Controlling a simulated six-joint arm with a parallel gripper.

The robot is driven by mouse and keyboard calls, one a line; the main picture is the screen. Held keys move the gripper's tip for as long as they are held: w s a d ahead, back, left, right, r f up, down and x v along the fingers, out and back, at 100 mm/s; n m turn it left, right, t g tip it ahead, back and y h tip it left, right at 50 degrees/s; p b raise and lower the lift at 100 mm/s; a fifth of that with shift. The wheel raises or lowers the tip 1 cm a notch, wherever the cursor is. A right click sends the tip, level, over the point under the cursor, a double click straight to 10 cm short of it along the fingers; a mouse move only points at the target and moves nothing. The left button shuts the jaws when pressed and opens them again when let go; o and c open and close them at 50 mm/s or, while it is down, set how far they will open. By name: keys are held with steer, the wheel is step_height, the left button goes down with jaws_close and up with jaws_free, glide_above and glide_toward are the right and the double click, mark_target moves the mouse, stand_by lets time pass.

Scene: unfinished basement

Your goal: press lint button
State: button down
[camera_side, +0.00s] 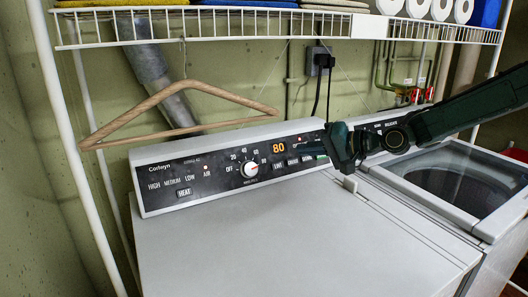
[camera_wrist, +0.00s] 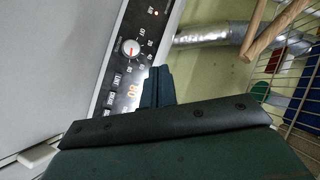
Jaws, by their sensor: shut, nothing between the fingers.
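The lint button (camera_side: 278,166) is a small pale labelled key on the dryer's black control panel, below the orange "80" display. In the wrist view the lint button (camera_wrist: 117,80) is the key nearest the dial in its row. My gripper (camera_side: 302,147) is dark green and shut, with nothing in it. In the side view its fingers point left across the panel's right part, up and right of the lint button. In the wrist view my gripper (camera_wrist: 158,70) lies beside the panel, right of the display and apart from the button. I cannot tell its exact distance from the panel.
A white dial (camera_side: 250,169) sits left of the lint button, and several similar keys lie to its right. A wooden hanger (camera_side: 165,95) hangs from the wire shelf (camera_side: 250,28) above. A washer (camera_side: 440,185) stands at the right. The dryer top (camera_side: 290,240) is clear.

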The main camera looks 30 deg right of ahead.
mark_target(278, 166)
steer(key=w+d+f+m+t, duration=0.5)
steer(key=w+f+m, duration=0.4)
steer(key=f, duration=0.1)
steer(key=shift+w+f, duration=0.15)
steer(key=shift+w+d+f, duration=0.1)
steer(key=shift+w, duration=0.05)
stand_by(0.4)
steer(key=shift+w+f, duration=0.6)
steer(key=shift+w, duration=0.65)
steer(key=shift+w+f, duration=0.65)
steer(key=shift+w, duration=0.65)
steer(key=shift+w+f, duration=0.6)
steer(key=shift+w, duration=0.65)
steer(key=shift+w+f, duration=0.1)
steer(key=shift+w, duration=0.15)
